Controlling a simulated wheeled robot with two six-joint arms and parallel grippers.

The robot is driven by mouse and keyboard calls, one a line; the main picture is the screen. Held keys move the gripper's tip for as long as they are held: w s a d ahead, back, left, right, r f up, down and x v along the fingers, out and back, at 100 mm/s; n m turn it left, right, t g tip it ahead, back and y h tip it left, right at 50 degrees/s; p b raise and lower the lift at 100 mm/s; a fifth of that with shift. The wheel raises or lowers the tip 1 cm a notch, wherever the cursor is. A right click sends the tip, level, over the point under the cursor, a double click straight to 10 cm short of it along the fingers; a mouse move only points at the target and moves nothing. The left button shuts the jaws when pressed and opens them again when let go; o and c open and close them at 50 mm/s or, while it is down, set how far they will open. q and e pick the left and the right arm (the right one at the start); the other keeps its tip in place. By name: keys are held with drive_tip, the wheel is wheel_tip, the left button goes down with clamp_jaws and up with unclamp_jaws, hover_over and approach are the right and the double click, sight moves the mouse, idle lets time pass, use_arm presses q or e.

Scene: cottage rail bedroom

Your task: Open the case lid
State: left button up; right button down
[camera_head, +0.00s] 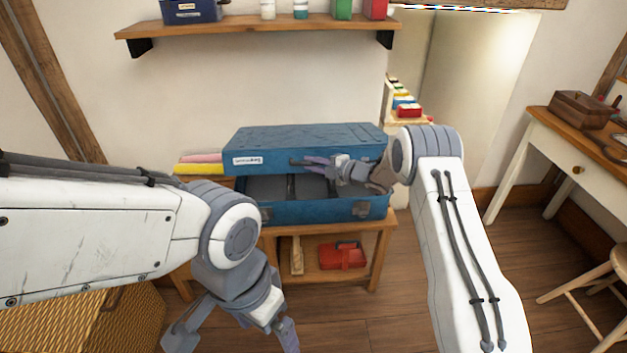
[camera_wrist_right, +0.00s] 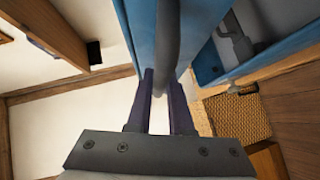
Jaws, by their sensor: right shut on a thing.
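The blue case sits on a wooden bench, its tray (camera_head: 350,209) showing a dark interior. Its lid (camera_head: 300,138) is raised above the back of the tray, with a gap between them, and bears a white label. My right gripper (camera_head: 312,163) is at the lid's front. In the right wrist view its fingers (camera_wrist_right: 162,100) are shut on the grey handle (camera_wrist_right: 167,45) beside the blue lid (camera_wrist_right: 138,25). My left gripper (camera_head: 236,335) hangs low in front of the bench, fingers spread wide, empty and away from the case.
The bench (camera_head: 378,240) has a red box (camera_head: 342,256) on its lower shelf. A wall shelf (camera_head: 270,24) with small items is above the case. A wicker basket (camera_head: 85,315) stands at lower left. A desk (camera_head: 555,135) and stool (camera_head: 590,280) are at right.

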drive_tip(key=w+r+p, duration=0.1)
drive_tip(key=w+r, duration=0.1)
drive_tip(key=r, duration=0.1)
drive_tip(key=w+r+p, duration=0.1)
drive_tip(key=w+r, duration=0.1)
drive_tip(key=r, duration=0.1)
drive_tip(key=w+r+p, duration=0.1)
drive_tip(key=w+r, duration=0.1)
drive_tip(key=r, duration=0.2)
drive_tip(key=shift+w+r+p, duration=0.4)
drive_tip(key=shift+w+r, duration=0.25)
